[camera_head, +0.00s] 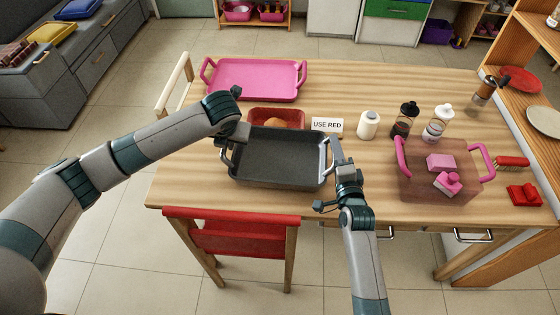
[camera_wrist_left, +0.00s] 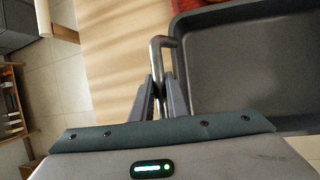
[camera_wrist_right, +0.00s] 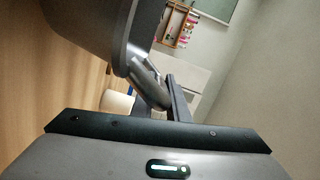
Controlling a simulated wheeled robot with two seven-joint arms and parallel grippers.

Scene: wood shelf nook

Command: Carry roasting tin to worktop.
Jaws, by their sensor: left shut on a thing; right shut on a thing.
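The dark grey roasting tin (camera_head: 278,160) is over the front middle of the wooden worktop (camera_head: 345,88) in the head view. I cannot tell whether its base touches the wood. My left gripper (camera_head: 228,143) is shut on the tin's left metal handle, which also shows between the fingers in the left wrist view (camera_wrist_left: 158,48). My right gripper (camera_head: 336,158) is shut on the tin's right handle; the handle also shows in the right wrist view (camera_wrist_right: 148,82). The tin looks empty and roughly level.
Behind the tin are a red dish (camera_head: 277,116) with food, partly hidden, and a "USE RED" sign (camera_head: 327,125). A pink tray (camera_head: 255,79) lies at the back left. Bottles (camera_head: 404,118) and a pink-handled crate (camera_head: 445,183) stand right. A red chair (camera_head: 232,237) is in front.

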